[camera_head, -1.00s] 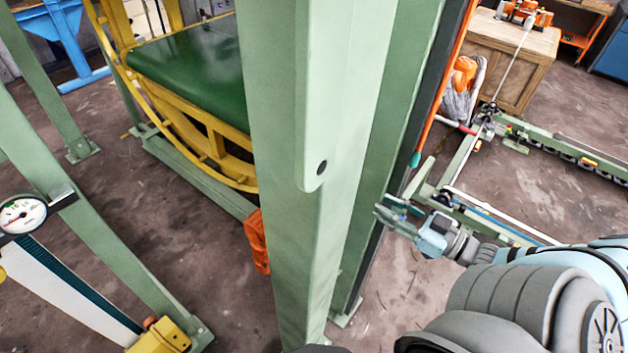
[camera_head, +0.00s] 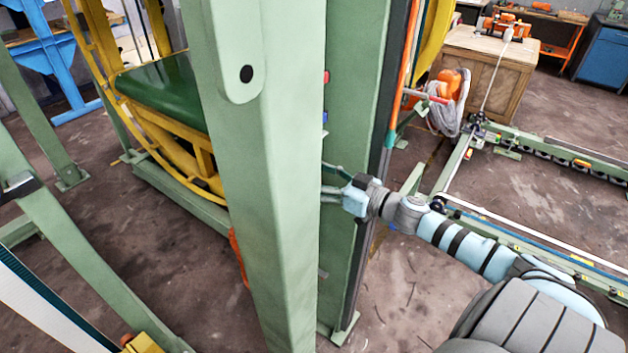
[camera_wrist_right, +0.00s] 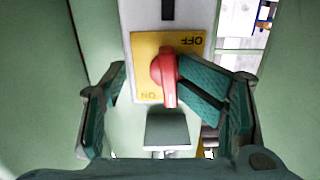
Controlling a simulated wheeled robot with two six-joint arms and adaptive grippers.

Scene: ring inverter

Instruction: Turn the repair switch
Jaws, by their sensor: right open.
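In the right wrist view a red rotary knob (camera_wrist_right: 165,72) sits on a yellow plate (camera_wrist_right: 146,88) lettered OFF and ON, upside down in the picture. The knob's handle points down in the picture, with ON at its lower left and OFF at its upper right. My right gripper (camera_wrist_right: 152,76) is open, with one teal finger on each side of the knob. The right finger lies close to the knob; I cannot tell whether it touches. In the head view my right gripper (camera_head: 328,184) reaches behind the front green post, which hides the switch. My left gripper is not in view.
A thick green post (camera_head: 262,190) stands in front, with another green post (camera_head: 352,150) behind it. A grey block (camera_wrist_right: 168,130) sits below the knob in the wrist view. A yellow frame with a green panel (camera_head: 165,97) stands left.

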